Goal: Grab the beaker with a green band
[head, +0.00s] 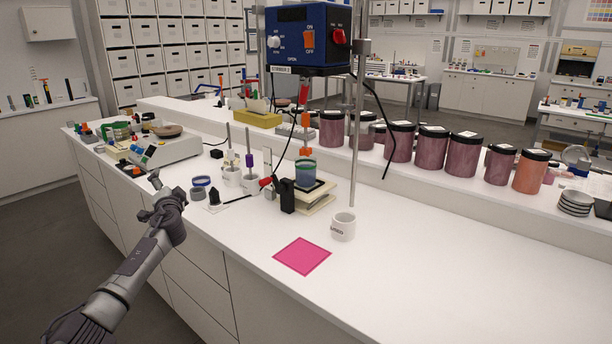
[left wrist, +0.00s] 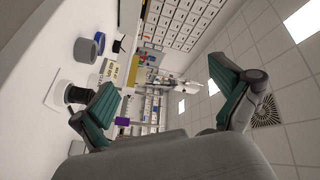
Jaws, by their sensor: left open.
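The beaker with a green band (head: 306,173) stands under the overhead stirrer on a small raised stand on the white counter. It holds something blue, and the green band is near its top. An orange-collared stirrer shaft comes down above it. My left gripper (head: 151,195) is open and empty, over the counter's front edge, well to the left of the beaker. In the left wrist view the two teal finger pads (left wrist: 165,88) are wide apart with nothing between them. I cannot make out the beaker there. My right gripper is not in view.
The blue overhead stirrer (head: 309,35) hangs from a metal pole, with black cables. A white mug (head: 343,226), a pink square (head: 302,256) and a black clamp-like block (head: 287,195) are near the beaker. Jars (head: 432,145) line the raised back shelf. The right front counter is clear.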

